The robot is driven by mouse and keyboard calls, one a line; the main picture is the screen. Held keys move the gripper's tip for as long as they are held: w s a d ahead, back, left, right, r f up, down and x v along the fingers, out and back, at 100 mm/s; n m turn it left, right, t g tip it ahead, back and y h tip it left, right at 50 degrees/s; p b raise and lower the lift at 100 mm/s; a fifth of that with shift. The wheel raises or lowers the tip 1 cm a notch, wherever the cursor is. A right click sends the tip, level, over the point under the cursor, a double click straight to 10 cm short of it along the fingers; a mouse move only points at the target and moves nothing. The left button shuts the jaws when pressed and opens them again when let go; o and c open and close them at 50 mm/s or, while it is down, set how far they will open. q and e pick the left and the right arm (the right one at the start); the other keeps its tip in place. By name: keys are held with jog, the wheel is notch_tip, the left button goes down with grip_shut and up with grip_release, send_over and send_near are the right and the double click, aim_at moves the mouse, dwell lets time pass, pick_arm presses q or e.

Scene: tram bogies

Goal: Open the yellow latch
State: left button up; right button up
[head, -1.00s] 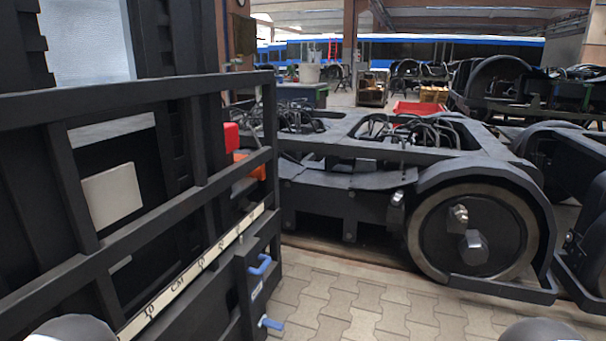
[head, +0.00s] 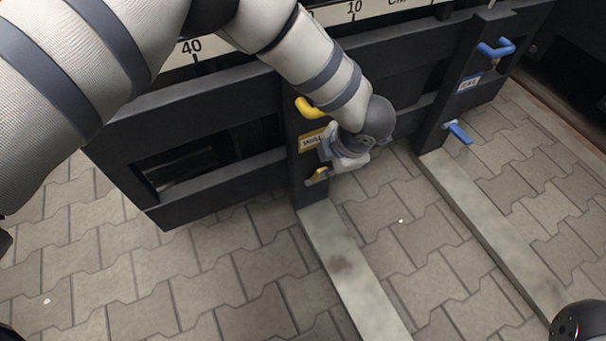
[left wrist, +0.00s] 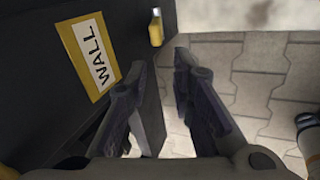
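A yellow upper handle (head: 310,108) and a yellow lower handle (head: 317,176) sit on a dark post of the frame. A yellow-bordered WALL label (head: 311,141) lies between them. My left gripper (head: 345,160) is beside the label, close to the lower handle, and partly hidden by its own wrist. In the left wrist view its fingers (left wrist: 161,62) are apart with nothing between them. A yellow piece (left wrist: 156,28), apparently the lower handle, shows beyond the fingertips, near the WALL label (left wrist: 92,60). My right gripper is not in view.
Blue handles, upper (head: 497,48) and lower (head: 458,132), sit on a second post to the right. Flat grey bars (head: 350,270) run over the paved floor from both posts. A centimetre scale (head: 340,14) runs along the frame's top.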

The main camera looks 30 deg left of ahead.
pick_arm(q)
jog(key=shift+n, duration=0.9)
jog(key=b+x, duration=0.1)
jog(key=x, duration=0.3)
jog(key=w+b+x, duration=0.1)
jog(key=b+x, duration=0.1)
jog(key=x, duration=0.1)
jog(key=b+x, duration=0.2)
jog(key=x, duration=0.2)
jog(key=shift+w+d+f, duration=0.15)
jog(key=shift+w+f, duration=0.1)
jog(key=shift+w, duration=0.1)
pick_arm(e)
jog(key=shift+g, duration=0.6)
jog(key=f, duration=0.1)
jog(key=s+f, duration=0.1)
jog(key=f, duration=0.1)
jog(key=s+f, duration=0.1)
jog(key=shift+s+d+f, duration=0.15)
pick_arm(q)
grip_shut()
